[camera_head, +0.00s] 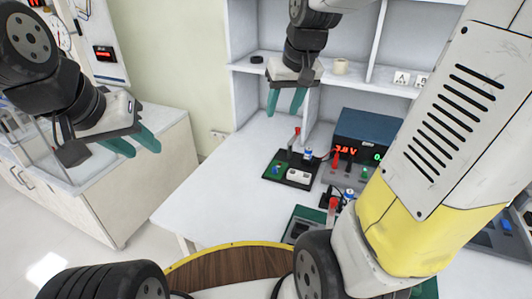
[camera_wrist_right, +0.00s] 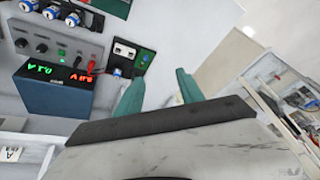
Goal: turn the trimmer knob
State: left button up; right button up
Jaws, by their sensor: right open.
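A small dark board (camera_head: 290,173) lies on the white bench in the head view. On its green left part is a small blue knob (camera_head: 276,169), which looks like the trimmer knob. The board also shows in the right wrist view (camera_wrist_right: 124,58), beyond the fingers, with its green part (camera_wrist_right: 147,62) at the right. My right gripper (camera_head: 286,103) is open and empty, above and behind the board in the head view; its fingers also show in the right wrist view (camera_wrist_right: 157,86). My left gripper (camera_head: 143,147) is open and empty, far left of the board.
A blue power supply (camera_head: 368,137) with lit digits stands right of the board, with leads and a grey panel in front. Shelves (camera_head: 345,82) rise behind. The bench left of the board is clear (camera_head: 215,190). A cabinet (camera_head: 150,180) stands at left.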

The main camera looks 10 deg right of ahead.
jog(key=w+d+f+g, duration=0.2)
jog(key=w+f, duration=0.8)
jog(key=w, duration=0.2)
jog(key=n+g+h, duration=0.1)
jog(key=g, duration=0.1)
send_over(275, 168)
notch_tip(275, 168, down, 18)
jog(key=shift+r, duration=0.25)
notch_tip(275, 168, down, 8)
jog(key=shift+f, duration=0.1)
grip_shut()
jog(key=shift+n, duration=0.3)
